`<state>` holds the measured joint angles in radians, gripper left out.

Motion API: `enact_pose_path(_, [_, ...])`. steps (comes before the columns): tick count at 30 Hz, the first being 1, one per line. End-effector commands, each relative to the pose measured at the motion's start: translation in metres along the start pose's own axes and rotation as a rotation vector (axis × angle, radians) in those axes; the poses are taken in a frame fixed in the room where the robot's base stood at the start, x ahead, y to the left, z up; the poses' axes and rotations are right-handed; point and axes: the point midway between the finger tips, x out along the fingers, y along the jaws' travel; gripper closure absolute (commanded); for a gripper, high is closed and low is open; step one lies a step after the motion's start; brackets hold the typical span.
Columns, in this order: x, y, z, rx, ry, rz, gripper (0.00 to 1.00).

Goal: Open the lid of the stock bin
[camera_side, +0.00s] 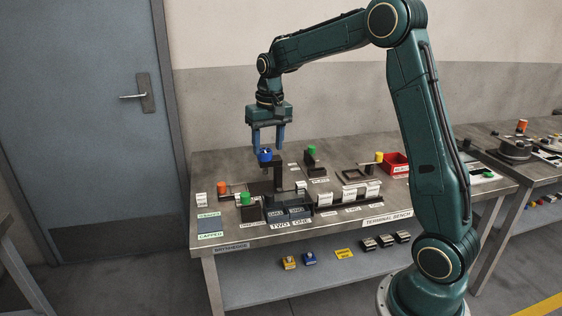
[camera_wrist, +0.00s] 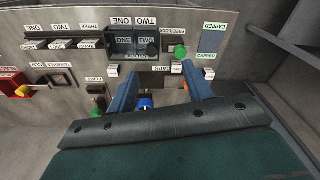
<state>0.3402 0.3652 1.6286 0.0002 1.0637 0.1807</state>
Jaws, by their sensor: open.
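The stock bin (camera_wrist: 138,43) is a dark, low box with light labels ONE and TWO; it is upper centre in the wrist view. In the side view the bin (camera_side: 290,211) is at the bench's front edge. In the wrist view the gripper (camera_wrist: 159,72) shows a blue knob (camera_wrist: 147,103) low between the fingers. I cannot tell whether they touch this knob (camera_side: 265,155).
A dark post (camera_side: 278,174) stands just below my gripper, behind the bin. A green button (camera_side: 247,198) and an orange knob (camera_side: 222,187) are left of the bin. Labelled white blocks (camera_side: 349,195) are to its right. A red container (camera_side: 395,162) is at the far right.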

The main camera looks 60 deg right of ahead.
Motion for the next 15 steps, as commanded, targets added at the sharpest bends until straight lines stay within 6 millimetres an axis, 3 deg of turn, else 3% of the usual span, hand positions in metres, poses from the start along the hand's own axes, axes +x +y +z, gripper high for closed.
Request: enact_pose_path(15, [-0.041,-0.016,0.047,-0.085,0.066,-0.018,0.49])
